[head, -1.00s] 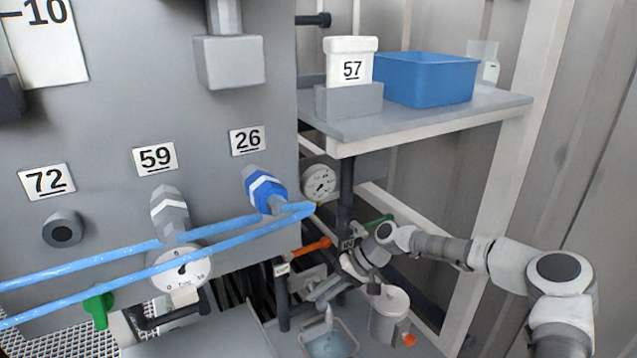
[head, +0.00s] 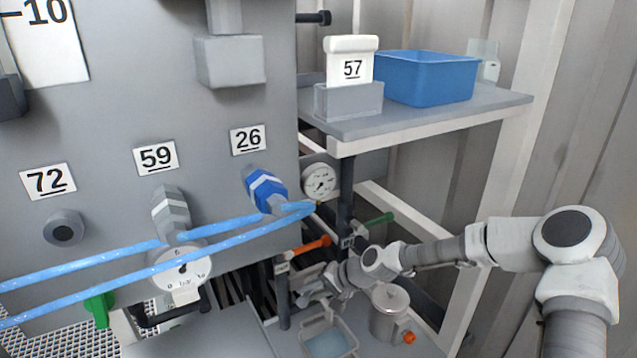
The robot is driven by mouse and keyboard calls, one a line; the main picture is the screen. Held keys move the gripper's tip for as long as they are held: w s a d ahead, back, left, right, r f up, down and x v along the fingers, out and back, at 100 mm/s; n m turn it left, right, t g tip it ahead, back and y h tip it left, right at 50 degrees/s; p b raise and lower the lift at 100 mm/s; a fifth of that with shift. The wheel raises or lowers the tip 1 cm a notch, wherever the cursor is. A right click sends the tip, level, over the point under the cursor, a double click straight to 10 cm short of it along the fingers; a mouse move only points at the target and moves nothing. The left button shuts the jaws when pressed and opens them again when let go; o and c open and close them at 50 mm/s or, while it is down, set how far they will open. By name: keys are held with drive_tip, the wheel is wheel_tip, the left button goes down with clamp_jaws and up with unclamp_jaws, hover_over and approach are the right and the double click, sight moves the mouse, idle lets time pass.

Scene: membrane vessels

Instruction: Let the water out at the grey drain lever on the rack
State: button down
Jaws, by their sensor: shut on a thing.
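My gripper (head: 312,292) is low on the rack, just above and behind a small clear tray. It is shut at the grey drain lever (head: 302,299), which is small and partly hidden by the fingers. The lever's exact angle is hard to tell. The small tray (head: 353,331) stands below, with pale blue water (head: 328,344) in it. I cannot make out a stream of water from the drain.
An orange lever (head: 312,246) and a green lever (head: 378,220) are above my gripper. A dark post (head: 346,200) and the shelf (head: 440,118) with a blue bin (head: 428,78) bound the space above.

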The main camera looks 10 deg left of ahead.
drive_tip(key=shift+w+a+m+t+h+b, duration=0.3)
drive_tip(key=shift+a+m+t+h, duration=0.45)
drive_tip(key=shift+m, duration=0.6)
drive_tip(key=shift+w+a+m+t+h+b, duration=0.3)
drive_tip(key=shift+m+t+h, duration=0.2)
drive_tip(key=shift+m+t, duration=0.65)
drive_tip(key=shift+w+a+m+t+h+b, duration=0.3)
drive_tip(key=shift+a+m+t+h, duration=0.3)
drive_tip(key=shift+m, duration=0.9)
drive_tip(key=shift+d+r, duration=0.1)
drive_tip(key=c, duration=0.8)
unclamp_jaws()
drive_tip(key=shift+w, duration=0.1)
